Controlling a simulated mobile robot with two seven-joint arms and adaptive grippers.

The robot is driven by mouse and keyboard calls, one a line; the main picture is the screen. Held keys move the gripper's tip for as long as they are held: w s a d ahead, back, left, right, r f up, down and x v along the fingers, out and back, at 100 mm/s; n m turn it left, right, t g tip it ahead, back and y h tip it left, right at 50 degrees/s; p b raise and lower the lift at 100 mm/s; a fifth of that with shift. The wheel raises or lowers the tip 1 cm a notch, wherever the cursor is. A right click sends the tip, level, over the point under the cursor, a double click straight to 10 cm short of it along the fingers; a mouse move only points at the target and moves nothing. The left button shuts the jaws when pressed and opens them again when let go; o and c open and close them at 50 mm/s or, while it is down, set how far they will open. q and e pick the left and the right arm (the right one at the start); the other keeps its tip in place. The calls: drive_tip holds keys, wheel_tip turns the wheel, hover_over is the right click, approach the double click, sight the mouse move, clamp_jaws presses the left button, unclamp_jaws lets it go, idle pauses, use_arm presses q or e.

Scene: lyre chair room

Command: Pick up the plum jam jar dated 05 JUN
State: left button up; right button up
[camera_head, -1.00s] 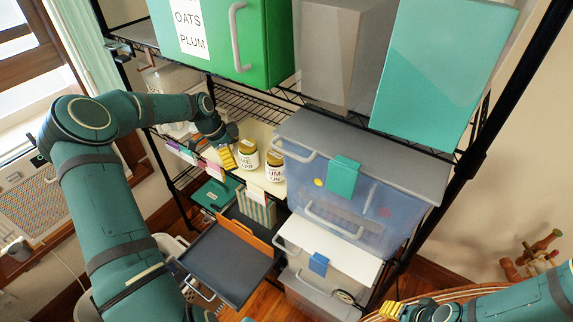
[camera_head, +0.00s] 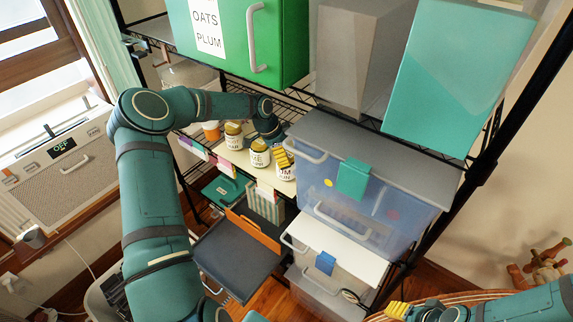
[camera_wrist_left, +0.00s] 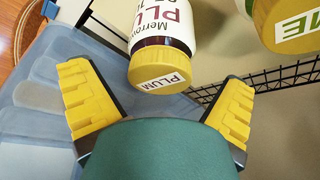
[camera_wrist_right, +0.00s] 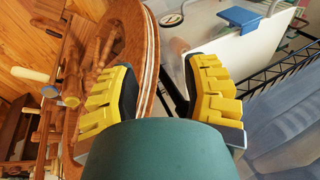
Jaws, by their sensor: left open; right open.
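A plum jam jar (camera_wrist_left: 163,35) with a yellow lid marked PLUM and a white label is between the open fingers of my left gripper (camera_wrist_left: 157,88) in the left wrist view, apart from both. The date on its label is cut off and I cannot read it. In the head view this jar (camera_head: 287,174) is the right one of a row on the shelf, partly covered by my left gripper (camera_head: 282,157). A jar with a lime lid label (camera_wrist_left: 292,25) stands beside it; it is the middle jar (camera_head: 259,158) in the head view. My right gripper (camera_wrist_right: 160,85) is open and empty, low at the right.
Another yellow-lidded jar (camera_head: 234,140) stands left in the row. A clear drawer bin (camera_head: 365,205) is close on the right of the jars. The green cabinet (camera_head: 285,40) is above. A dark tray (camera_head: 238,258) juts out below. A round wooden piece (camera_wrist_right: 125,35) is beside my right gripper.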

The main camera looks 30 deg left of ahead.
use_arm(q)
drive_tip(key=x, duration=0.3)
drive_tip(key=shift+w+d+f, duration=0.1)
drive_tip(key=shift+d+f, duration=0.05)
drive_tip(key=shift+f, duration=0.1)
drive_tip(key=c, duration=1.3)
drive_tip(key=shift+o, duration=0.2)
drive_tip(key=shift+r, duration=0.25)
